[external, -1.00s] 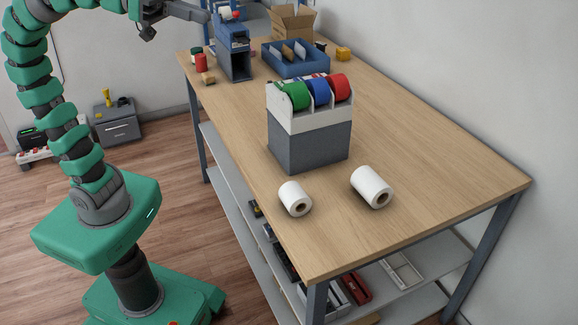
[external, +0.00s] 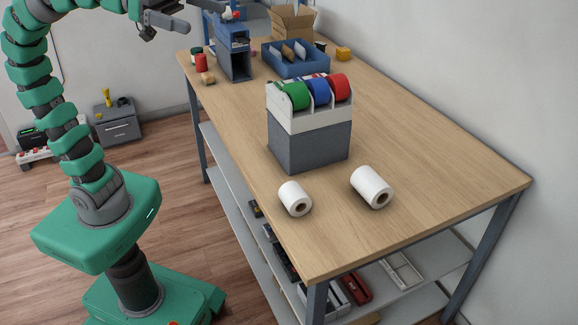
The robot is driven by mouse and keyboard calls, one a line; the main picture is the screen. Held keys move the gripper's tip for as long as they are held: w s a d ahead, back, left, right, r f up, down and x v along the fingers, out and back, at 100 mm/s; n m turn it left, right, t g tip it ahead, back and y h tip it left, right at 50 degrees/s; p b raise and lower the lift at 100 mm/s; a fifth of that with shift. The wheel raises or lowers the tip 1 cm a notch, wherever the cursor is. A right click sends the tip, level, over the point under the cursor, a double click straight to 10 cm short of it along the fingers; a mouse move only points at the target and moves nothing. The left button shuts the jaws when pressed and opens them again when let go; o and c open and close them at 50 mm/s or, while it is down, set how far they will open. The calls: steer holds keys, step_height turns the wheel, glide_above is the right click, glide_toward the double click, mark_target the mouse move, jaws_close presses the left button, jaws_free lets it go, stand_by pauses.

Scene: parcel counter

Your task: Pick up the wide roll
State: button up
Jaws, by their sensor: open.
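Two white paper rolls lie on their sides on the near part of the wooden table. The right one is the longer, wide roll (external: 371,186), with its dark core hole facing the front right. The shorter roll (external: 293,197) lies to its left, clearly apart from it. My gripper (external: 206,17) is at the top edge of the view, high up and left of the table's far end. Its fingers are spread and nothing shows between them. It is far from both rolls, and part of the arm is cut off by the frame.
A grey-and-white dispenser (external: 309,145) with green, blue and red rolls stands just behind the white rolls. A blue tray (external: 296,68), a blue stand (external: 235,62) and a cardboard box (external: 292,20) are at the far end. The table's right side is clear.

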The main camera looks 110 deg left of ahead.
steer(key=w+a+f+n+g+y+b, duration=0.1)
steer(key=w+a+f+n+y, duration=0.15)
steer(key=w, duration=0.25)
steer(key=w+a+f+n+g+y, duration=0.1)
steer(key=w+a+f+y, duration=0.1)
steer(key=w+a, duration=0.2)
steer(key=n+g+y+b, duration=0.4)
steer(key=n+y, duration=0.1)
steer(key=n, duration=0.1)
glide_above(371, 179)
steer(key=f, duration=3.3)
steer(key=shift+s+d+f, duration=0.2)
steer(key=shift+s+f, duration=0.1)
steer(key=shift+s, duration=0.05)
steer(key=shift+f+b, duration=0.3)
steer(key=shift+f, duration=1.85)
step_height(371, 179, down, 3)
steer(key=shift+w+a+b, duration=0.15)
steer(key=shift+b, duration=0.2)
steer(key=shift+m+x, duration=0.25)
steer(key=shift+x, duration=0.95)
steer(key=shift+r, duration=0.15)
